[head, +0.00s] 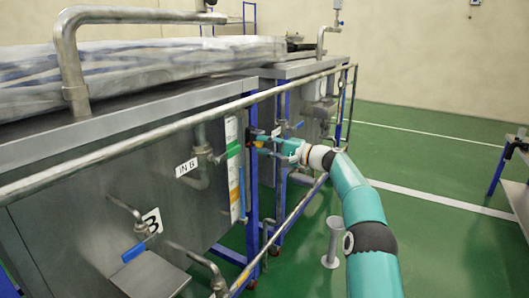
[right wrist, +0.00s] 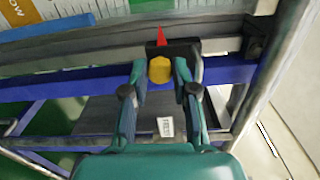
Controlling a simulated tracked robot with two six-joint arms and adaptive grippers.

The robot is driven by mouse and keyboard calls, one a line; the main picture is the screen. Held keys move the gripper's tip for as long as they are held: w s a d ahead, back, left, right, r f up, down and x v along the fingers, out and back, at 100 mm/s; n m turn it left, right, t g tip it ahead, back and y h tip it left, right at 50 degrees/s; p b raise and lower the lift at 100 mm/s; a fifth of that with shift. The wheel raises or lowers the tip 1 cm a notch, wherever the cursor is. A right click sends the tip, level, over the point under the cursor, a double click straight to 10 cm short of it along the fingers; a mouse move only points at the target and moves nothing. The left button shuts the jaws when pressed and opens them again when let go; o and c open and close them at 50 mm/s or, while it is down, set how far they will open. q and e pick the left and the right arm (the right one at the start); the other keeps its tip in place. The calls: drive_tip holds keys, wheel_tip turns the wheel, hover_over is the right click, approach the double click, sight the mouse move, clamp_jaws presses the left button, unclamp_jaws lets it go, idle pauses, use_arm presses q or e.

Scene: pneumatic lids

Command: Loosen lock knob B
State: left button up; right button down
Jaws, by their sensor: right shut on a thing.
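A yellow knob (right wrist: 160,69) sits on a black block with a red pointer (right wrist: 162,37) above it, in the right wrist view. My right gripper (right wrist: 161,71) has its two fingers on either side of the knob and is shut on it. In the head view my right arm reaches from the lower right, and the right gripper (head: 262,139) meets a small dark block on the blue upright by the tank. The knob itself is hidden there. No letter shows on the knob. My left gripper is not in view.
A steel tank carries a sign B (head: 152,221), a sign IN B (head: 187,167) and a blue-handled valve (head: 136,251). A long steel rail (head: 180,128) runs along its front. A grey post (head: 332,243) stands near my arm.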

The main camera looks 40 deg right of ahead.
drive_tip(key=n+b, duration=0.1)
drive_tip(key=n, duration=0.2)
drive_tip(key=shift+a+f+n, duration=0.1)
drive_tip(key=shift+a+n, duration=0.05)
drive_tip(key=shift+n, duration=0.25)
drive_tip(key=shift+n+b, duration=0.65)
drive_tip(key=shift+n, duration=0.85)
drive_tip(key=c, duration=0.9)
unclamp_jaws()
drive_tip(key=shift+r, duration=0.2)
drive_tip(key=shift+d+v, duration=0.2)
drive_tip(key=shift+v, duration=0.7)
drive_tip(key=v, duration=0.6)
drive_tip(key=shift+f, duration=0.15)
